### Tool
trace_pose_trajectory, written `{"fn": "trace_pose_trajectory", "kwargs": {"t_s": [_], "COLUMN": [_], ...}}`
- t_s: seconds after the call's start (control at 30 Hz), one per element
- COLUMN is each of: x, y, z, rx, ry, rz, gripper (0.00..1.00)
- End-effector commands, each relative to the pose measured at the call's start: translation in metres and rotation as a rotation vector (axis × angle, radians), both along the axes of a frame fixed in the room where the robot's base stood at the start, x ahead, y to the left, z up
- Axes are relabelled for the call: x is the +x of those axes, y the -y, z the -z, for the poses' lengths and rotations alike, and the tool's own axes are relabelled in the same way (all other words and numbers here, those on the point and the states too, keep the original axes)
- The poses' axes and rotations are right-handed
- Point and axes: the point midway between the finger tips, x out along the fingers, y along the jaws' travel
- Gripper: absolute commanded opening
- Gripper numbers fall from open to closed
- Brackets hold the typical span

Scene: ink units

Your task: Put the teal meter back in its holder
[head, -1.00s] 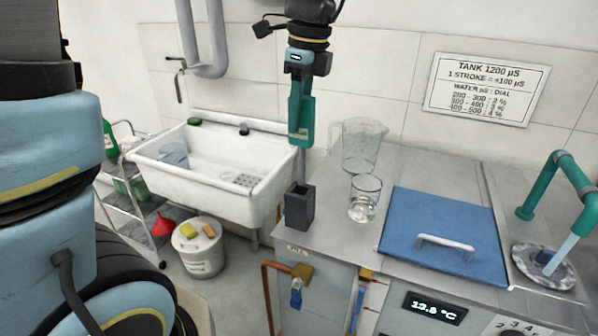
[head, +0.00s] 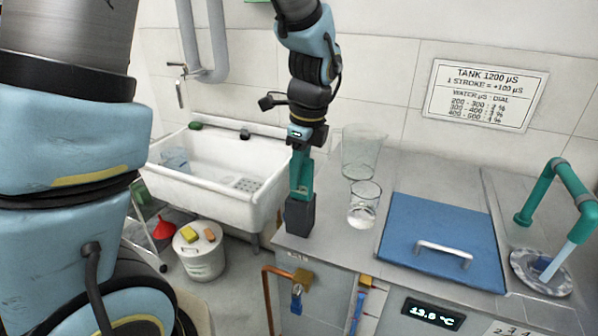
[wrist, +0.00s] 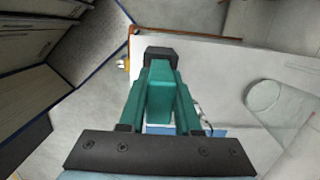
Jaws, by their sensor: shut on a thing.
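The teal meter (head: 306,176) is upright in my gripper (head: 301,168), with its lower end inside the dark grey holder (head: 300,216) at the counter's left front corner. In the wrist view my gripper (wrist: 158,98) is shut on the meter (wrist: 160,92), and the dark holder (wrist: 160,54) shows around its far end. How deep the meter sits and whether it touches the bottom are hidden by the holder's walls.
A glass beaker (head: 363,206) stands just right of the holder, with a larger clear jug (head: 362,150) behind it. A blue lid (head: 440,240) with a white handle lies farther right. The white sink (head: 225,172) is to the left.

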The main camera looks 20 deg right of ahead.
Motion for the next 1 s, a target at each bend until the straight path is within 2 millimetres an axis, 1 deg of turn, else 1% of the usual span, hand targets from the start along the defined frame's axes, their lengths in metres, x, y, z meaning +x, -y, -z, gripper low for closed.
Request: {"fn": "trace_pose_trajectory", "kwargs": {"t_s": [0.1,0.13,0.37,0.6,0.73,0.87,1.0], "x": [0.0,0.0,0.0,0.0,0.0,-0.001,-0.003], "y": [0.0,0.0,0.0,0.0,0.002,0.004,0.006], "z": [0.002,0.002,0.001,0.001,-0.006,-0.026,-0.056], "rx": [0.0,0.0,0.0,0.0,-0.003,-0.006,-0.006], "ry": [0.0,0.0,0.0,0.0,0.002,0.003,0.005], "rz": [0.0,0.0,0.0,0.0,0.001,0.001,0.0], "gripper": [0.0,0.35,0.61,0.62,0.62,0.62,0.62]}}
